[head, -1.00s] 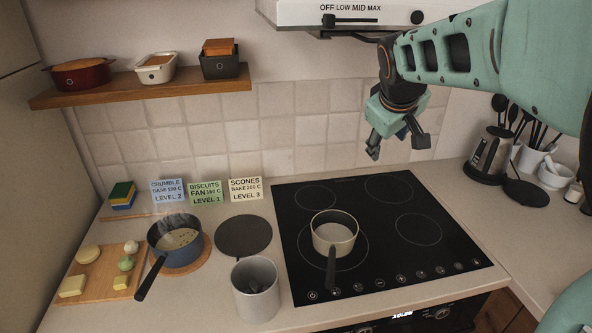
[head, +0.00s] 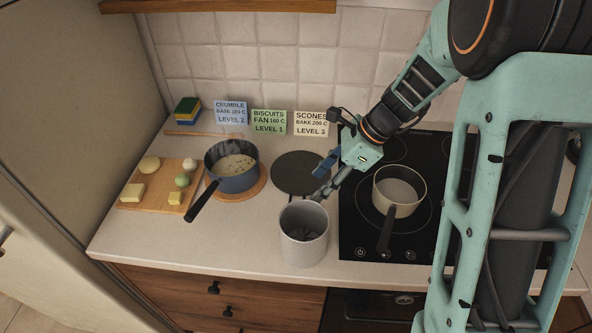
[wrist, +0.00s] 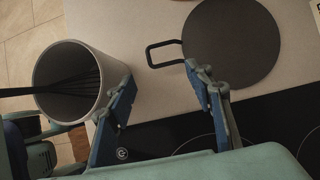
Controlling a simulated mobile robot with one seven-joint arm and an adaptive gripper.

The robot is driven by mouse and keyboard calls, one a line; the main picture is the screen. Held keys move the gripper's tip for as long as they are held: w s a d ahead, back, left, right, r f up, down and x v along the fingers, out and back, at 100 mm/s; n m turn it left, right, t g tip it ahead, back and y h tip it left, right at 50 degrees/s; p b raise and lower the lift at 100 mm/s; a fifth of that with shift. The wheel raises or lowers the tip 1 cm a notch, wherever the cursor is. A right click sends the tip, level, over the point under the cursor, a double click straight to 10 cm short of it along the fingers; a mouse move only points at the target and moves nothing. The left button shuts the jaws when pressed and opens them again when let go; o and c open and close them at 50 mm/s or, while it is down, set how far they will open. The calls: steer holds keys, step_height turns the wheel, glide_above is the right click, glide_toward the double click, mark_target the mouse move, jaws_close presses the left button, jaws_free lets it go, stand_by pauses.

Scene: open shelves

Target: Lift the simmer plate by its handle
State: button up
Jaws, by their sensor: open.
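The simmer plate is a flat dark round disc (head: 297,172) lying on the counter left of the hob. In the wrist view the disc (wrist: 235,45) is at the upper right, with its black loop handle (wrist: 150,56) pointing left. My gripper (head: 322,181) is open and empty above the plate's right front edge in the head view. In the wrist view the open fingers (wrist: 160,74) stand either side of the handle's line, with the handle just ahead of the tips and not touched.
A grey canister (head: 303,247) holding a dark utensil stands close by; it is left of my fingers in the wrist view (wrist: 112,70). A cream saucepan (head: 399,199) is on the black hob (head: 350,225). A blue pot (head: 233,183) and a board (head: 150,201) are left.

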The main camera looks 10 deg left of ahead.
steer(key=x, duration=0.4)
steer(key=shift+s, duration=0.1)
steer(key=x, duration=0.5)
steer(key=shift+s+a+r+p, duration=0.1)
steer(key=shift+a+p, duration=0.15)
steer(key=shift+p, duration=0.1)
steer(key=shift+c, duration=0.4)
jaws_close()
